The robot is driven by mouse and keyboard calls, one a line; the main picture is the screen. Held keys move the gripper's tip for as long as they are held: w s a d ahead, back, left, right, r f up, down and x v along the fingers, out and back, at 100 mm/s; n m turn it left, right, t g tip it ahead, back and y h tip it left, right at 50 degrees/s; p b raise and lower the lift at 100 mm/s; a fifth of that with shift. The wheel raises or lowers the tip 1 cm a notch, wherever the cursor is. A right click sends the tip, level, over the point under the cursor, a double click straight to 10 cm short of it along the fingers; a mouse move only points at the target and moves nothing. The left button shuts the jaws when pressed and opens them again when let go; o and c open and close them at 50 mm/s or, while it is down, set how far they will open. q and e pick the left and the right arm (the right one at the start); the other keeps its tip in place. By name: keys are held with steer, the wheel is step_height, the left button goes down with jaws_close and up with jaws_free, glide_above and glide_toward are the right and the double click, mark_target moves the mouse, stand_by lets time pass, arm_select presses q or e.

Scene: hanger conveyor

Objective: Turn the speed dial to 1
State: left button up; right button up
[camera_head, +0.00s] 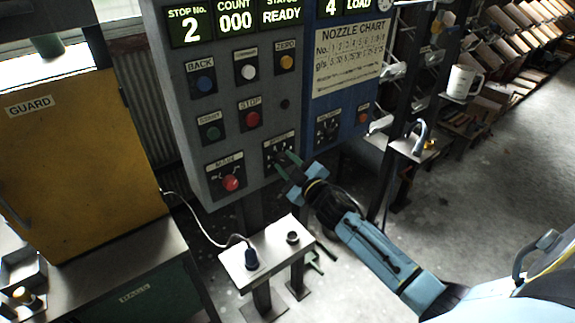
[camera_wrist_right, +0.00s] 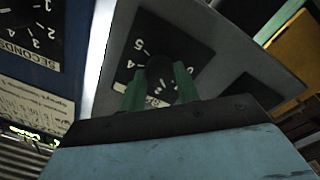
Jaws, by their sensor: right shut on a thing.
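The speed dial (camera_head: 278,150) is a black knob on a dark square plate, low on the right of the grey control panel. In the right wrist view the dial's plate (camera_wrist_right: 140,28) appears turned round, with the figures 5, 4 and 0 legible near its knob (camera_wrist_right: 160,68). My right gripper (camera_head: 284,163) reaches the panel from the lower right. Its green fingers (camera_wrist_right: 158,88) are shut on the knob, one on each side. The knob's pointer is hidden, so its setting cannot be read. My left gripper is not in view.
A red-knobbed selector (camera_head: 231,183) is left of the dial, and a red stop button (camera_head: 253,119) is above it. The blue panel (camera_head: 345,100) with another dial (camera_head: 327,128) adjoins on the right. A small white stand (camera_head: 265,262) is below, and a yellow guard (camera_head: 70,150) is at left.

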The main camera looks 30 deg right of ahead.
steer(key=shift+n, duration=1.4)
steer(key=o, duration=1)
steer(key=shift+c, duration=0.2)
steer(key=shift+s, duration=0.1)
steer(key=s+b, duration=0.1)
steer(key=s, duration=1.2)
steer(key=shift+d+f, duration=0.25)
steer(key=shift+s, duration=0.1)
